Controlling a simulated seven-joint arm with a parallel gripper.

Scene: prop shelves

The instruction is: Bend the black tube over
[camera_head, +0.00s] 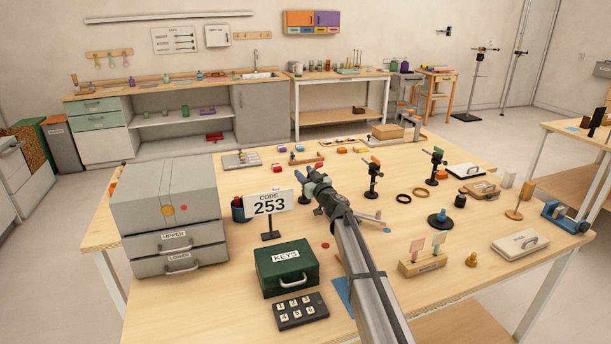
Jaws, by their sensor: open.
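I cannot tell for sure which thing is the black tube. A dark upright piece (597,121) also stands on the side table at the right edge. My gripper (309,180) is above the middle of the table, pointing away to the upper left, open, with nothing seen between its jaws. It is apart from both stands. My arm hides part of the table below it.
A green KEYS box (287,269) and a keypad (301,311) are at the front. Black and tan rings (421,192), a blue-topped knob (440,219) and a card holder (421,264) occupy the right.

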